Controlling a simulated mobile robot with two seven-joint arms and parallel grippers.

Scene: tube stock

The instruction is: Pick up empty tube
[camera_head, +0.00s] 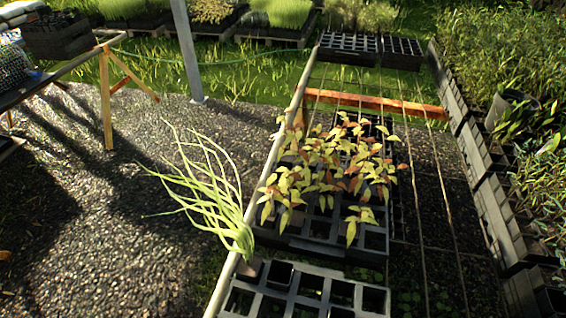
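A small black square tube (280,273) stands in the near black tray (327,291) at the bottom centre. It looks empty, its rim a little above the tray. A brownish tube (250,270) stands just left of it, with a long leaning grass plant (222,205) rising from it. The tray's other visible cells look dark and open. Neither of my grippers is in view.
A rail (262,195) runs along the bench's left side, and thin wires cross its open right part. Yellow-red leafy seedlings (330,175) fill the tray behind. Empty black trays (348,45) stand at the far end. Dense plants line the right. Gravel lies left.

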